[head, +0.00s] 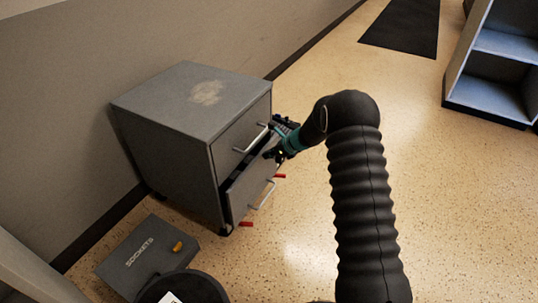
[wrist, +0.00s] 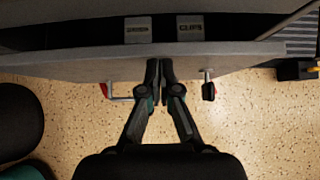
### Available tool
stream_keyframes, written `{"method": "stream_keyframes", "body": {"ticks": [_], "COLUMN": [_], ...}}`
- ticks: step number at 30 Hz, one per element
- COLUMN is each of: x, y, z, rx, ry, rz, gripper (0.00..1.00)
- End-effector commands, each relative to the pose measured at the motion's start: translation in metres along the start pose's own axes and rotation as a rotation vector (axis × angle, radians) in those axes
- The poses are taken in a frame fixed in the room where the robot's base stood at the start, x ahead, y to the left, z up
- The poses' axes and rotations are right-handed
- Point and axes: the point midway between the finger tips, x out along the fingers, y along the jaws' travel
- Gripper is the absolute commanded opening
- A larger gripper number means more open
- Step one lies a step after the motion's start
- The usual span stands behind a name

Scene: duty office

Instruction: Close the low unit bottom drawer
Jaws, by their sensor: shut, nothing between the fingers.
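The low unit (head: 165,130) is a grey cabinet with two drawers, standing against the wall in the head view. Its bottom drawer (head: 245,192) is partly pulled out, with a pale bar handle (head: 264,196) on its front. The top drawer (head: 238,140) looks shut. My gripper (head: 270,154) is at the upper part of the bottom drawer's front, near the right side. In the wrist view my gripper (wrist: 160,68) is shut and empty, with its tips against or very close to the drawer front (wrist: 75,68). I cannot tell whether they touch.
Two labelled items (wrist: 190,28) show inside the open drawer. A grey box marked SOCKETS (head: 140,262) lies on the floor left of the unit. Small red pieces (head: 246,224) show near the drawer.

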Motion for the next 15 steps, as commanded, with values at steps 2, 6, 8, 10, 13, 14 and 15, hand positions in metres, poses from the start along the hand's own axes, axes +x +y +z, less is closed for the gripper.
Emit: {"method": "stream_keyframes", "body": {"ticks": [2,6,8,10,13,14,15], "x": [-0.002,-0.012,-0.018,-0.028,-0.052,-0.059,-0.067], "y": [-0.001,-0.002,-0.002,-0.003,-0.002,-0.003,-0.003], "z": [-0.003,-0.013,-0.020,-0.026,-0.022,-0.022,-0.022], "rx": [0.001,-0.001,0.000,-0.003,-0.006,-0.005,-0.004], "ry": [0.000,-0.001,0.000,-0.001,-0.001,-0.001,-0.002], "rz": [-0.001,-0.001,0.002,0.002,0.002,0.002,0.001], "gripper": [0.00,0.00,0.00,0.00,0.00,0.00,0.00]}}
